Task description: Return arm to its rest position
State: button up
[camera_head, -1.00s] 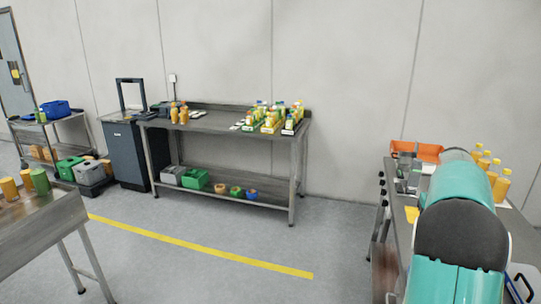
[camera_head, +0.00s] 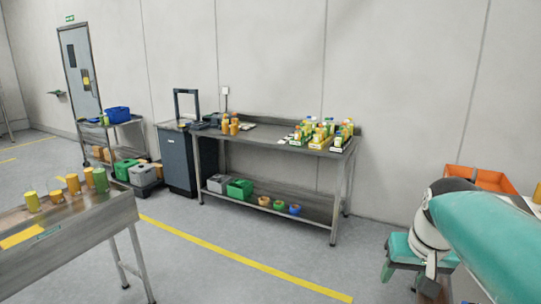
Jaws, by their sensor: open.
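My teal arm (camera_head: 490,232) reaches in from the right edge, folded at a white and black joint. My gripper (camera_head: 408,272) hangs below that joint, small and partly hidden behind the arm. Its teal fingers are apart and I see nothing between them. It is beside the right-hand bench, which is mostly hidden by my arm.
An orange bin (camera_head: 492,181) stands behind my arm. A steel table (camera_head: 265,136) with bottles and cartons is along the wall. A dark cabinet (camera_head: 177,160) and a cart (camera_head: 125,120) are further left. Floor between is clear.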

jog(key=s+a+f+n+t, duration=0.2)
jog(key=s+a+f, duration=0.2)
jog(key=s+a, duration=0.7)
jog(key=shift+s+f, duration=0.15)
jog(key=shift+f, duration=0.2)
